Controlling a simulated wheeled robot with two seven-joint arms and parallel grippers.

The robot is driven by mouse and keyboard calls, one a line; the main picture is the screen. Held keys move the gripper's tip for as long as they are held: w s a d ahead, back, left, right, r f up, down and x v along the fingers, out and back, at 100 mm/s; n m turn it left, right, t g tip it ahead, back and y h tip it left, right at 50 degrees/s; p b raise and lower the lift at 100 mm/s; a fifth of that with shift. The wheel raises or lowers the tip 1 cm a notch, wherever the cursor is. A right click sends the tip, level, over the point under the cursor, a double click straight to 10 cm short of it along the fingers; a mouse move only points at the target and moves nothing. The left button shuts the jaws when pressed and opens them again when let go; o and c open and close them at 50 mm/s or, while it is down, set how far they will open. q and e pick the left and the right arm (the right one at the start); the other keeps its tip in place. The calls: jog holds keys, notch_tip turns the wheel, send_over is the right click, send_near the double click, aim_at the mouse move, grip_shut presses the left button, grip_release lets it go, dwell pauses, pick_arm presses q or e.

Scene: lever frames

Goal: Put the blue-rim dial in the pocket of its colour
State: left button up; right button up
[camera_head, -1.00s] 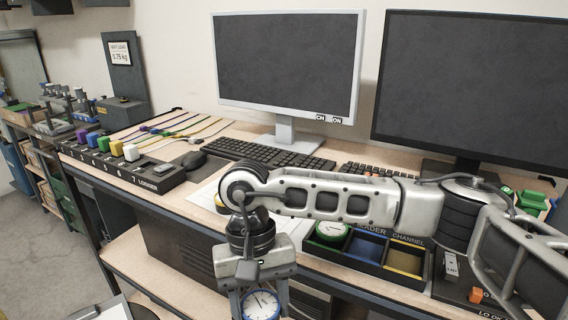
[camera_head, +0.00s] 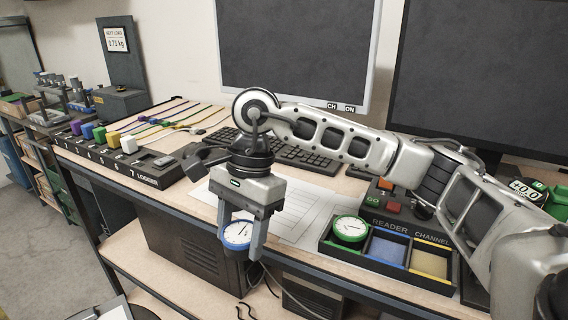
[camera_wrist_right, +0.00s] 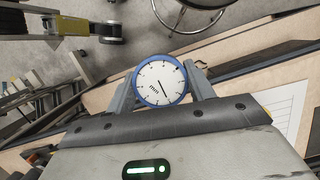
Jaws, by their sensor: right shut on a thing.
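The blue-rim dial (camera_head: 237,235) has a white face and is held between the fingers of my right gripper (camera_head: 240,236), in front of the desk's front edge. In the right wrist view the dial (camera_wrist_right: 160,80) sits between both fingers, its face towards the camera. The pocket tray (camera_head: 372,268) lies on the desk to the right of the gripper. Its left pocket holds a green-rim dial (camera_head: 350,229). Its middle pocket, the blue pocket (camera_head: 388,248), is empty, and so is the yellow pocket (camera_head: 430,262). My left gripper is not in view.
A paper sheet (camera_head: 300,212) lies behind the gripper. The logger (camera_head: 150,166) with coloured blocks stands at the left. A keyboard (camera_head: 290,152), monitors and a GO button box (camera_head: 385,200) are behind. A shelf (camera_head: 140,262) is below the desk.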

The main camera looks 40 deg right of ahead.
jog(key=s+d+r+m+t+h+b, duration=0.15)
jog(key=d+r+m, duration=0.35)
jog(key=d+m, duration=0.5)
jog(key=s+d+r+m+t+h, duration=0.25)
jog(key=d+r+m, duration=0.35)
jog(key=m, duration=0.7)
send_over(338, 191)
jog(key=s, duration=0.2)
jog(key=shift+y, duration=0.4)
jog(key=x, duration=0.3)
jog(key=s+x, duration=0.1)
jog(key=x, duration=0.2)
jog(key=s+a+x, duration=0.1)
jog(key=x, duration=0.2)
jog(key=shift+f, duration=0.7)
jog(key=x, duration=0.3)
jog(key=shift+d+f, duration=0.3)
jog(key=shift+d, duration=0.1)
jog(key=shift+f, duration=0.35)
jog(key=shift+f, duration=0.15)
jog(key=o, duration=1)
